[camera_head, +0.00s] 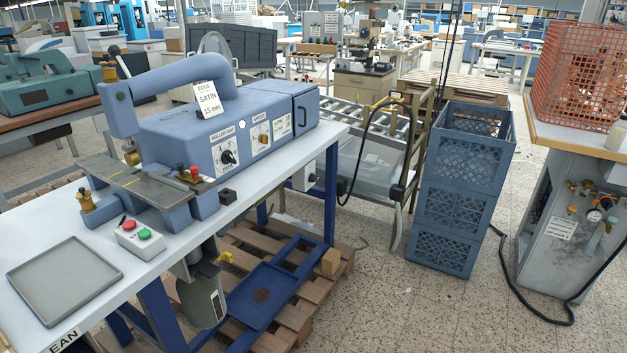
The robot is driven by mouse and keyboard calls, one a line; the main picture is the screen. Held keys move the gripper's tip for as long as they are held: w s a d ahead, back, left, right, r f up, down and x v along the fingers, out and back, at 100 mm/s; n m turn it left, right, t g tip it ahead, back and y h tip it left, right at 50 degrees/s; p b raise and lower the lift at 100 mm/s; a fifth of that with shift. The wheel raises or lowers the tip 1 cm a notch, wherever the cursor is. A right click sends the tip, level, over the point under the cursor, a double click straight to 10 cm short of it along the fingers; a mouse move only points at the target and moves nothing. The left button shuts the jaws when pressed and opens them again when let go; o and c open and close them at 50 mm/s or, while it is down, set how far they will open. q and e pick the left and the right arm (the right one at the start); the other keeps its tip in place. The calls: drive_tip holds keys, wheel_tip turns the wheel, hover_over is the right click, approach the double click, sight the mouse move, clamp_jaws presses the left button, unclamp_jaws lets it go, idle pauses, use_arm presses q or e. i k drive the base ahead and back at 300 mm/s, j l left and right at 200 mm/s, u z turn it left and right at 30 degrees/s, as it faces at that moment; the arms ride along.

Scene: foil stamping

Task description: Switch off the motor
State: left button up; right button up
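A blue stamping machine (190,125) stands on a white-topped table. A small grey switch box (138,236) lies on the tabletop in front of it. The box has a red button (129,224) and a green button (144,234). A grey-green cylinder that looks like a motor (203,298) hangs under the table. The machine's front has a black knob (228,157) and a yellow-plated knob (262,137). A small red-and-black control (189,173) sits at the machine's bed. I cannot tell whether the motor is running. Neither of my grippers is in view.
A grey tray (64,279) lies on the table's near left. A wooden pallet (283,322) and blue pedal plate (262,292) are below. Stacked blue crates (455,190) and a grey cabinet (565,225) stand right. Floor between them is mostly open, with a black hose.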

sight(312, 178)
drive_tip(key=i+z, duration=0.3)
drive_tip(key=i, duration=0.3)
drive_tip(key=i+z, duration=0.25)
drive_tip(key=i, duration=0.4)
drive_tip(key=i+j+z, duration=0.3)
drive_tip(key=i, duration=0.3)
